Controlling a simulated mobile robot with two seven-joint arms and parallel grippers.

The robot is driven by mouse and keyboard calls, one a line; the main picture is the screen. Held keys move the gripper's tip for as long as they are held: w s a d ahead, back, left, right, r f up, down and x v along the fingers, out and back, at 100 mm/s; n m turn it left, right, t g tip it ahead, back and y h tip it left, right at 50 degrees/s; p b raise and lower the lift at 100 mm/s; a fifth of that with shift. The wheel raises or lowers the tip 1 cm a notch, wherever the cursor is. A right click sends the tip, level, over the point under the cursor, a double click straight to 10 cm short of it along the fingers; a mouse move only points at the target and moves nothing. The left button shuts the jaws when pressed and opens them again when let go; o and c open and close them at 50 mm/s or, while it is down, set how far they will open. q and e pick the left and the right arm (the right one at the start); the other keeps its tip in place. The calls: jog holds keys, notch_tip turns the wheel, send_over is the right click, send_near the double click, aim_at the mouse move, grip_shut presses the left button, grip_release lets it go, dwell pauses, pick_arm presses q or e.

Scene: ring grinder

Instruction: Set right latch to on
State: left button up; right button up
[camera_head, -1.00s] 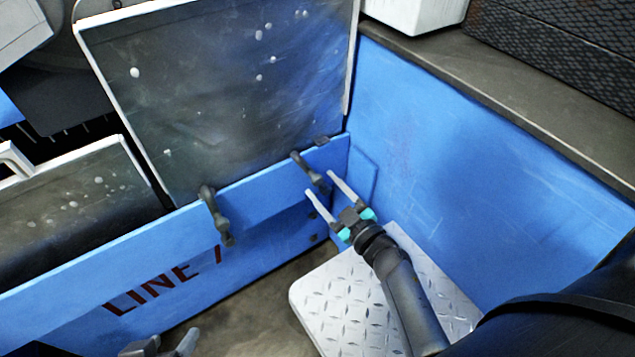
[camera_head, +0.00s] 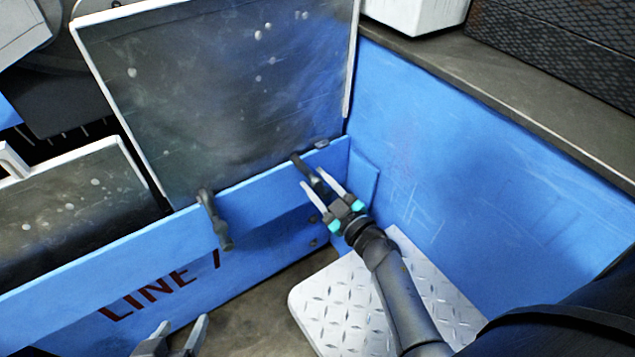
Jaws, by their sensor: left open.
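The right latch (camera_head: 300,164) is a dark handle on the top edge of the blue front panel, near the corner. My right gripper (camera_head: 313,177) is open at this latch. Its two light fingers appear on either side of the latch's lower part, which they and the wrist partly hide; I cannot tell whether they touch it. A second dark latch (camera_head: 213,220) hangs on the same panel further left. My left gripper (camera_head: 183,324) is open and empty at the bottom edge, below the panel and away from both latches.
A large scratched clear guard (camera_head: 220,90) stands upright behind the latches. The blue side wall (camera_head: 480,170) rises close to the right of my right gripper. A diamond-plate step (camera_head: 335,300) lies below my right arm. Open floor (camera_head: 255,310) shows between the grippers.

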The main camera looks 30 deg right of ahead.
grip_shut()
dwell(1.0)
